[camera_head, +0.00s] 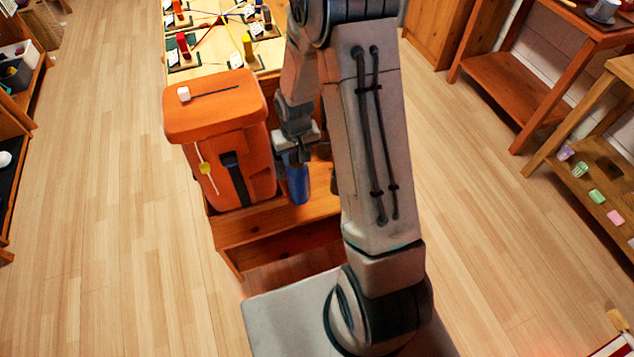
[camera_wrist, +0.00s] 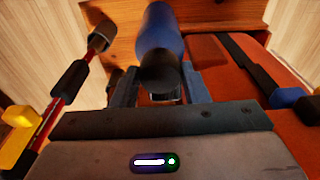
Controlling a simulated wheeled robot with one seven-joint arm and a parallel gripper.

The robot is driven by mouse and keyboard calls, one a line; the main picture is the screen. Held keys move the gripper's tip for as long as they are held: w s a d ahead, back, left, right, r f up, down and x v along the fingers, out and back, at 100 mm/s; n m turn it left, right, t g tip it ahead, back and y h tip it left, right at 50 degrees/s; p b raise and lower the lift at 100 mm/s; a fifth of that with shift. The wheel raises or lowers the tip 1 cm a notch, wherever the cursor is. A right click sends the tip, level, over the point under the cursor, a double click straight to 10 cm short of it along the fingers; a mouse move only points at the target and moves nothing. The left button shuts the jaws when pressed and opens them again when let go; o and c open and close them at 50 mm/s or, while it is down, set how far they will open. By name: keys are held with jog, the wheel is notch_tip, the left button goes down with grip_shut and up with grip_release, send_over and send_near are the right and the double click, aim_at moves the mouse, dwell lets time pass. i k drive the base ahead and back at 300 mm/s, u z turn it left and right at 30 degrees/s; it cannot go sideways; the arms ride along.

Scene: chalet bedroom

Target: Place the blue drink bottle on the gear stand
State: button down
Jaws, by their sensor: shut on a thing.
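The blue drink bottle (camera_head: 298,184) hangs upright below my gripper (camera_head: 293,148) in the head view, beside the orange pack. The bottle (camera_wrist: 160,28) also shows in the wrist view, with its dark cap between the two fingers of my gripper (camera_wrist: 160,86), which is shut on it. A stepped wooden stand (camera_head: 235,228), which I take as the gear stand, carries the orange pack. The bottle's lower end appears over the stand's top at the right of the pack. I cannot tell whether it touches the wood. My arm hides the stand's right part.
A red pole (camera_wrist: 72,92) shows in the wrist view. A table with small items (camera_head: 215,60) stands behind. Shelves (camera_head: 515,80) line the right; floor (camera_head: 100,180) is clear at left.

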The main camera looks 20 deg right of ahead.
aim_at(311, 205)
jog(key=k, duration=1)
jog(key=u, duration=1.5)
jog(key=i, duration=1.25)
jog(key=z, duration=1.7)
jog(key=i, duration=0.5)
jog(key=u, duration=0.05)
